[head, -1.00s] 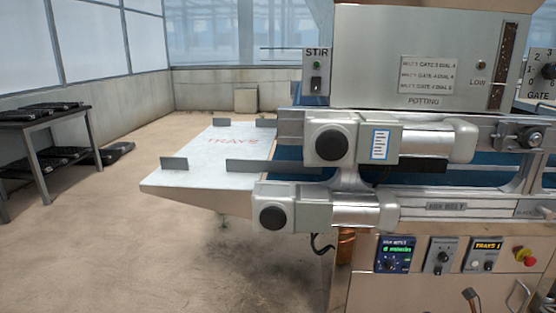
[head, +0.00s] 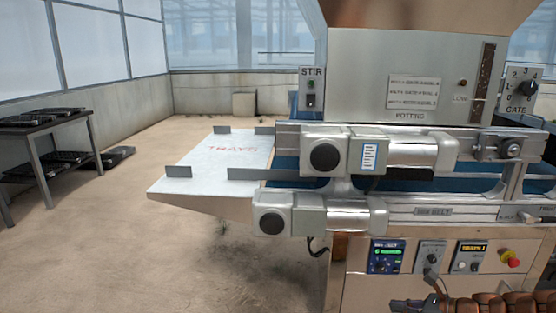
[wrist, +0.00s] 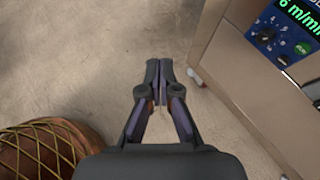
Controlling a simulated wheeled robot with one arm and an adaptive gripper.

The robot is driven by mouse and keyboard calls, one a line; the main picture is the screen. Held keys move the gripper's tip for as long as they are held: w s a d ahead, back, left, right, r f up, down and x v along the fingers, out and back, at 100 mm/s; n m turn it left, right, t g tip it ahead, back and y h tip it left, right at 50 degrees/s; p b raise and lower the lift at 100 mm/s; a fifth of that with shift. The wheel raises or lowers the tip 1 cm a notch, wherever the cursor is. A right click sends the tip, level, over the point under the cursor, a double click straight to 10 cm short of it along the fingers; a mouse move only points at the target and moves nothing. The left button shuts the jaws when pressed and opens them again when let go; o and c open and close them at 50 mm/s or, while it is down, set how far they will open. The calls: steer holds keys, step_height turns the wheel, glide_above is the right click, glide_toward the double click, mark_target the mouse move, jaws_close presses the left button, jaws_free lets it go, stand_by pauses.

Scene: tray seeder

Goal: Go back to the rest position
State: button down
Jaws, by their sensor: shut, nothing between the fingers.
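My gripper (wrist: 158,75) shows in the wrist view with its two dark fingers together and nothing between them. It points down over bare concrete floor, beside the tan cabinet front of the seeder. In the head view part of my arm shows at the bottom right edge, in front of the seeder's lower cabinet (head: 345,285). I cannot make out the fingers clearly there.
The control panel (head: 385,256) with a lit display, a knob panel (head: 430,254), an amber display panel (head: 469,257) and a red stop button (head: 510,258) face me. A white tray shelf (head: 190,185) juts left. A table (head: 55,131) holds black trays.

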steer(key=s+a+r+n+g+p, duration=0.4)
steer(key=s+a+r+n+p, duration=0.25)
steer(key=a+r, duration=0.35)
steer(key=s+a+r+n+g+p, duration=0.4)
steer(key=s+a+r+n+p, duration=0.35)
steer(key=r, duration=0.45)
steer(key=s+d+r+n+g+h+p, duration=0.1)
steer(key=s+r+n+h+p, duration=0.3)
steer(key=s+r+n+p, duration=0.2)
steer(key=s+d+r+n+g+h+p, duration=0.1)
steer(key=s+r+n+h+p, duration=0.4)
steer(key=s+r, duration=0.6)
steer(key=shift+s+d+n+p, duration=0.7)
steer(key=shift+s+p, duration=0.3)
steer(key=shift+s, duration=0.95)
